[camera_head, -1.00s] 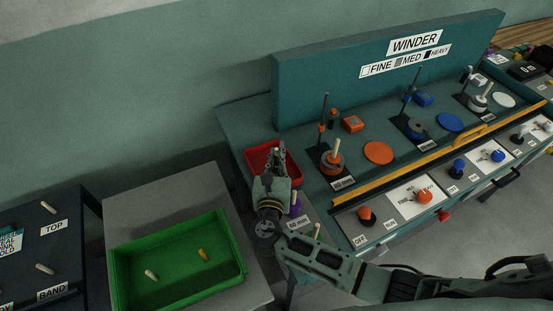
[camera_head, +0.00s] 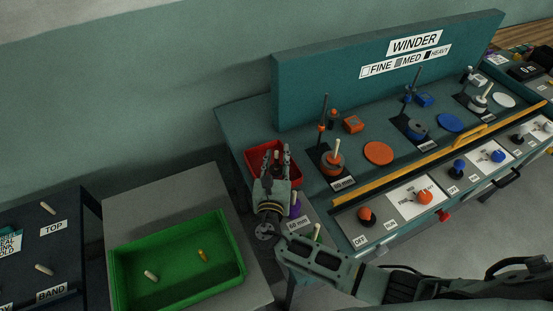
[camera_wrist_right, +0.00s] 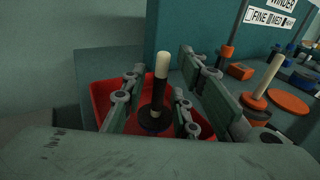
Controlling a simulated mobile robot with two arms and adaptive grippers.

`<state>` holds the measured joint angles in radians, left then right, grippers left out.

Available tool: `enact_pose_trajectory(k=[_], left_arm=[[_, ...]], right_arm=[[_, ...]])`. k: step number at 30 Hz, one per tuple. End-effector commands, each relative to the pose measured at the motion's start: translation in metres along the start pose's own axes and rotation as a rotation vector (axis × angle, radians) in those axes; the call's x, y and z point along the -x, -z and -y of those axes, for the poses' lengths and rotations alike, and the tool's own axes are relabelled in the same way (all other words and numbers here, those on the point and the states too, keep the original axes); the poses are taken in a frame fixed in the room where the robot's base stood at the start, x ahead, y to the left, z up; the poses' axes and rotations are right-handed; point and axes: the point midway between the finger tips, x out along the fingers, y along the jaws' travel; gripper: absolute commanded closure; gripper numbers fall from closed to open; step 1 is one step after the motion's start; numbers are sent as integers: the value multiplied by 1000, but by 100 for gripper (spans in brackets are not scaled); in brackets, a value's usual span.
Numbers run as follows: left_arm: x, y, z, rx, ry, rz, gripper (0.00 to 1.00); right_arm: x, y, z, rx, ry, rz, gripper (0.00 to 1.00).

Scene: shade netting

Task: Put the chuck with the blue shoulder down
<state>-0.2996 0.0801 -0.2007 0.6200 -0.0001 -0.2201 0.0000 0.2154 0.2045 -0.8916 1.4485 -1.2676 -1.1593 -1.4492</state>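The chuck (camera_wrist_right: 158,88) has a pale tip, a dark shaft and a dark, bluish round shoulder at its foot. It stands nearly upright in the red bin (camera_wrist_right: 101,91), between the spread fingers of my right gripper (camera_wrist_right: 160,105). Gaps show on both sides of the shaft in the wrist view. In the head view my right gripper (camera_head: 277,160) is over the red bin (camera_head: 256,158), open, and its fingers partly hide the chuck (camera_head: 277,157). Whether the shoulder rests flat on the bin floor is hard to tell. My left gripper is not in view.
The winder bench (camera_head: 240,125) carries an orange-based post (camera_head: 333,160) close right of the bin. A purple-based piece (camera_head: 295,207) stands just in front of the bin. A green tray (camera_head: 120,285) with two small pegs is to the left.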

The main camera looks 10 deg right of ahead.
Motion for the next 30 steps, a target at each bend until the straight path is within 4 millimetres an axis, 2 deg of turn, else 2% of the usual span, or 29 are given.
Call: enact_pose_trajectory(k=[5, 12, 18, 23, 30], left_arm=[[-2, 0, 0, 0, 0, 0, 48], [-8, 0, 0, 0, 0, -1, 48], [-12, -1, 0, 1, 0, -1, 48], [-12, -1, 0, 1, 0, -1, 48], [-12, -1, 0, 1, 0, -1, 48]], right_arm=[[20, 0, -1, -2, -3, -2, 73], [72, 2, -1, -2, -3, -3, 73], [106, 0, 0, -2, -1, -1, 73], [118, -1, 0, -1, -1, 0, 73], [120, -2, 0, -1, 0, 1, 73]])
